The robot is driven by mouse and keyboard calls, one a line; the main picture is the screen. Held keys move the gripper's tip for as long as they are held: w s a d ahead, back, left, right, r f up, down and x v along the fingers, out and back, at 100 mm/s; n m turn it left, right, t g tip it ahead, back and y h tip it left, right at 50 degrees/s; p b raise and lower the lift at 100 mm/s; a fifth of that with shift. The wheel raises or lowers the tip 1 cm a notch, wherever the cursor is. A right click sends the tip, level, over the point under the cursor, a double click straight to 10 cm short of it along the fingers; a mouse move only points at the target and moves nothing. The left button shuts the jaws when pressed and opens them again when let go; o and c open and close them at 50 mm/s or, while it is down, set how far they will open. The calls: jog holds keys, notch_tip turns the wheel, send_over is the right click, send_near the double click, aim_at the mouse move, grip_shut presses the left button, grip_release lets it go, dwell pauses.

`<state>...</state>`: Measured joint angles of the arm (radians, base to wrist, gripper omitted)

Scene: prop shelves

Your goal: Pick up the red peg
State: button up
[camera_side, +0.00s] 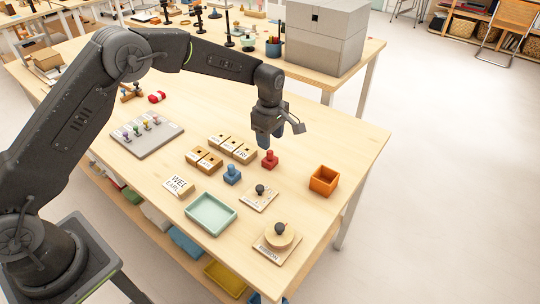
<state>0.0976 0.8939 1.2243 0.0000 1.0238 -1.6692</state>
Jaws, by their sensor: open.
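The red peg (270,160) stands upright on the light wooden table (345,150), right of a row of wooden lettered blocks. My gripper (268,141) points down just above the red peg and slightly to its left in the picture. It is open and nothing shows between its fingers. Whether the fingers reach down around the peg's top, I cannot tell from this angle.
A blue peg (232,174) stands to the left, near wooden blocks (204,160). An orange box (323,181) stands to the right. A pale green tray (211,214), a small board with a dark knob (261,196) and a round-knobbed board (277,241) lie in front.

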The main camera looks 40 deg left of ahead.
aim_at(270, 153)
jog(key=shift+w+a+f, duration=0.1)
jog(key=shift+f, duration=3.15)
grip_shut()
